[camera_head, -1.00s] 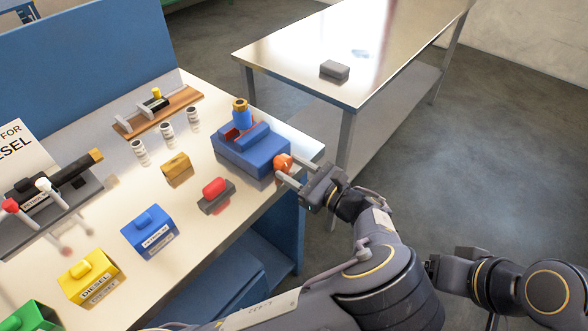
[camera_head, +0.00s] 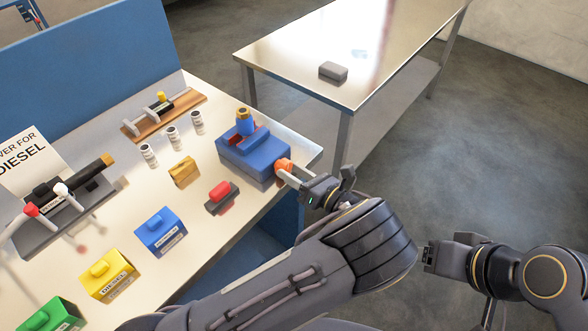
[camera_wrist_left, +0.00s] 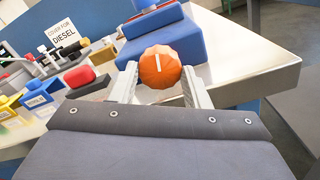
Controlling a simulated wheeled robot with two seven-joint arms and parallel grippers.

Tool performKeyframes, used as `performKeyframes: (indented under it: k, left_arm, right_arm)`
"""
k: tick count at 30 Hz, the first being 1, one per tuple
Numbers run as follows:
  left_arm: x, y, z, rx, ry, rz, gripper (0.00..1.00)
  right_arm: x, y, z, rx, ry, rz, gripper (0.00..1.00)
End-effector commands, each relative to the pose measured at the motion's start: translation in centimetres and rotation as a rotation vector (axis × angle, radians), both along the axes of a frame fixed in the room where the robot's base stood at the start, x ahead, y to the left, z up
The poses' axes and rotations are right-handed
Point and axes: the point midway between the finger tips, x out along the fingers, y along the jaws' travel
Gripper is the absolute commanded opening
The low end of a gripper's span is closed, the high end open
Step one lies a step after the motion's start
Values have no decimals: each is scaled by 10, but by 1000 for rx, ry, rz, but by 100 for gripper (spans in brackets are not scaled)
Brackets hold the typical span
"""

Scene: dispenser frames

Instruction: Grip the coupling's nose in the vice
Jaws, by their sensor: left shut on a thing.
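The blue vice (camera_head: 252,155) stands at the right end of the near bench, with red jaw faces on top. The coupling (camera_head: 244,121), a blue body with a brass-coloured upper end, stands upright at the jaws. Whether the jaws touch it I cannot tell. The vice's orange knob (camera_head: 284,165) faces me; it also shows in the left wrist view (camera_wrist_left: 160,67) with a white mark pointing nearly up. My left gripper (camera_head: 287,172) is shut on the orange knob, one finger each side. My right gripper (camera_head: 430,257) hangs off the bench, empty-looking; its fingers are unclear.
A red-topped grey block (camera_head: 221,196), a brass-coloured block (camera_head: 184,171) and several white cylinders (camera_head: 172,136) stand left of the vice. Blue (camera_head: 161,234), yellow (camera_head: 107,276) and green boxes line the front. A second table (camera_head: 385,45) stands behind, across a floor gap.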

Motion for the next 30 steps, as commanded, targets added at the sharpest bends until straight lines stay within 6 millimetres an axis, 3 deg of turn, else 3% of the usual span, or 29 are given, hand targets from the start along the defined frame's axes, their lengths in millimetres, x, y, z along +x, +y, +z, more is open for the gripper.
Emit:
performKeyframes:
  k: [18, 19, 23, 30]
  left_arm:
    - [0, -1, 0, 30, 40, -2, 20]
    - [0, -1, 0, 30, 40, -2, 45]
    - [0, -1, 0, 30, 40, -2, 62]
    - [0, -1, 0, 29, 40, -2, 64]
  right_arm:
    - [0, 0, 4, 0, 0, 0, 64]
    - [0, 0, 4, 0, 0, 0, 64]
    - [0, 0, 4, 0, 0, 0, 64]
    - [0, 0, 4, 0, 0, 0, 64]
